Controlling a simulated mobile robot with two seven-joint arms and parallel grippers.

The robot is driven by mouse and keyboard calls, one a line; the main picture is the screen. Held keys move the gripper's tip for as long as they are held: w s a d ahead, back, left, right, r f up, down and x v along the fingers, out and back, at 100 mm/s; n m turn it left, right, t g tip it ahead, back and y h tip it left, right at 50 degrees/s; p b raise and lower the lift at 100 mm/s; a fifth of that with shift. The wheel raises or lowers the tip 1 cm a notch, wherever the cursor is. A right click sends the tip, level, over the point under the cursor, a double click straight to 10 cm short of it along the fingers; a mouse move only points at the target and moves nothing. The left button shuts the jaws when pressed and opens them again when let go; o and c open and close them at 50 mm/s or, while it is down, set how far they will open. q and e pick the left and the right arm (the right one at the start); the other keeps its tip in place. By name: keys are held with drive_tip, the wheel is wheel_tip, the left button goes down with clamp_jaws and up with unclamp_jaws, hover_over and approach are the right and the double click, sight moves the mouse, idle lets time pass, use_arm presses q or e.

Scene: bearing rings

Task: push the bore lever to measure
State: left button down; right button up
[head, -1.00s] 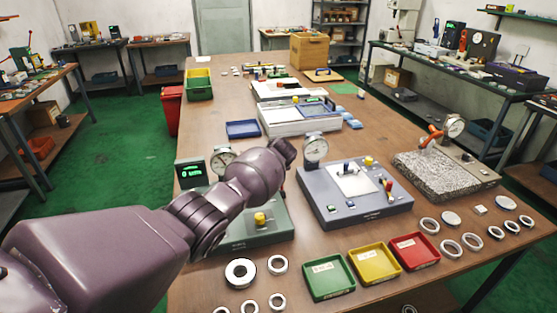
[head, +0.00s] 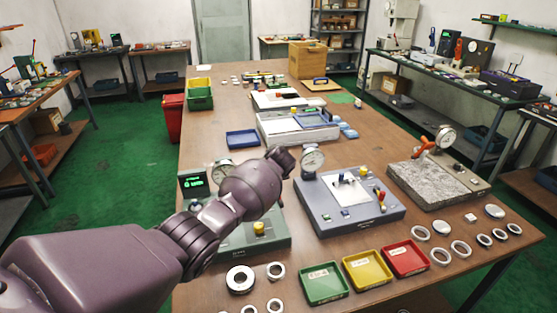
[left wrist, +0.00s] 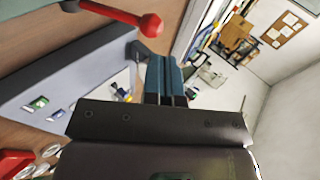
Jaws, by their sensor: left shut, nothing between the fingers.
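My left arm reaches in from the left in the head view, over the green gauge station (head: 240,240); the arm hides much of that station and its own fingertips. In the left wrist view my left gripper (left wrist: 166,82) is shut and empty. A red lever with a ball knob (left wrist: 150,25) shows there above the fingers, apart from them. I cannot tell for sure that it is the bore lever. The green station carries a dial gauge (head: 222,172), a green-lit display (head: 193,183) and a yellow knob (head: 259,228). My right gripper is not in view.
A blue-grey gauge station (head: 345,215) with a dial (head: 312,160) stands close to the right of my left arm. Green (head: 323,283), yellow (head: 367,270) and red (head: 405,258) trays sit in front. Several rings lie around them. A granite block (head: 430,185) stands farther right.

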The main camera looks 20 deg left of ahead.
use_arm(q)
drive_tip(key=v, duration=0.8)
drive_tip(key=shift+w+a+r, duration=0.15)
drive_tip(key=shift+r, duration=0.15)
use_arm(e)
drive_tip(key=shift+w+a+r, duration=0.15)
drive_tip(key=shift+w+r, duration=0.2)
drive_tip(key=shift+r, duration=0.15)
use_arm(q)
drive_tip(key=shift+f, duration=0.1)
